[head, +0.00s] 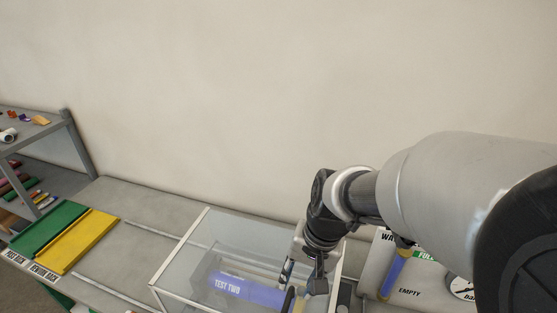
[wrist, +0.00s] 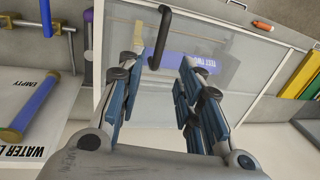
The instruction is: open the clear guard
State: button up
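The clear guard (head: 225,240) is a see-through box with a pale frame, closed over a blue block marked "TEST TWO" (head: 245,290) in the head view. The guard also fills the middle of the wrist view (wrist: 130,50). A black handle (wrist: 160,38) stands on it, ahead of my gripper (wrist: 156,75). My gripper's blue-padded fingers are spread apart with nothing between them, and the handle is just beyond the tips. In the head view my gripper (head: 305,290) is above the guard's right side, and my arm hides part of that side.
A panel marked "EMPTY" (head: 410,291) with a blue tube (head: 392,275) is right of the guard. Green (head: 48,228) and yellow (head: 82,242) trays lie at left, near a grey shelf (head: 45,130) with small parts.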

aim_at(287, 303)
jog(key=f, duration=0.3)
jog(key=a+f+b, duration=0.1)
jog(key=f, duration=0.2)
jog(key=a+f, duration=0.1)
jog(key=f, duration=0.3)
jog(key=shift+w+b, duration=0.3)
jog(key=shift+w, duration=0.05)
grip_shut()
